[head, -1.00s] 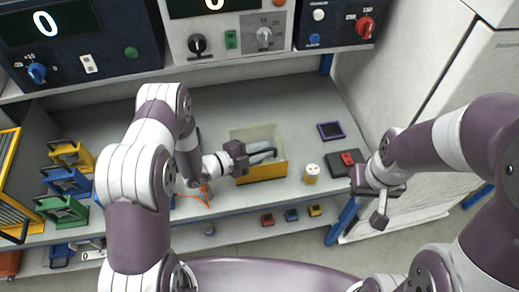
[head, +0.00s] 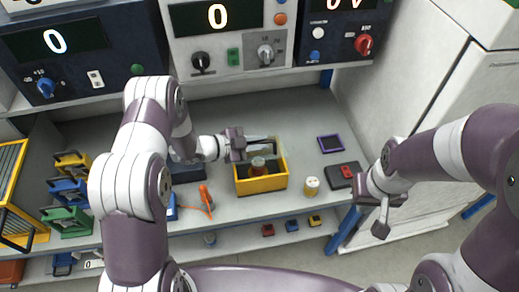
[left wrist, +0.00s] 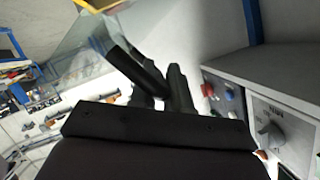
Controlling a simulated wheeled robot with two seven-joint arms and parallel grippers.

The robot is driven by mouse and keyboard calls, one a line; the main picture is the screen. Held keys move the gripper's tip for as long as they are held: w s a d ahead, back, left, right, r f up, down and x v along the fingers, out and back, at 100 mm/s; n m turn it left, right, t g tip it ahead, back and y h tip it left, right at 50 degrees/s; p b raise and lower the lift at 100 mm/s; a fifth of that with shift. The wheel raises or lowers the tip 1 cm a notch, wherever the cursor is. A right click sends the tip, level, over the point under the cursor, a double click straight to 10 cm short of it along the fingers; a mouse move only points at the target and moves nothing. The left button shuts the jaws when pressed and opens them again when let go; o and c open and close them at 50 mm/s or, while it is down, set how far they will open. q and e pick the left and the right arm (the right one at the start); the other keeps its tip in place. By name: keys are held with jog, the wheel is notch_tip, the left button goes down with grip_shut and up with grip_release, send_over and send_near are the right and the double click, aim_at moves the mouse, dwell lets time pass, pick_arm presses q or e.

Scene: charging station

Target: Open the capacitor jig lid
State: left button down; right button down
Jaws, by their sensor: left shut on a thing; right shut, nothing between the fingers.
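The capacitor jig is a yellow box (head: 262,184) on the bench in the head view. The clear lid (head: 264,149) is raised at the back of the box, partly hidden by the fingers. My left gripper (head: 258,142) is shut on the lid above the box. In the left wrist view the clear lid (left wrist: 82,52) is beside the dark fingers (left wrist: 155,75); the exact contact is hard to see. My right gripper (head: 382,222) is shut and empty, in front of the bench at the right.
An orange tool (head: 206,198) lies left. Instruments stand on the shelf above.

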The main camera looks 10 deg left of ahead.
pick_arm(q)
jog(key=shift+w+a+r+n+g, duration=0.3)
jog(key=shift+w+r+n+g, duration=0.3)
jog(key=shift+w+r, duration=0.2)
jog(key=c, duration=1.2)
grip_release()
jog(key=shift+w, duration=0.1)
jog(key=shift+o, duration=0.2)
jog(key=b+v, duration=0.3)
jog(key=v, duration=0.9)
jog(key=shift+a, duration=0.3)
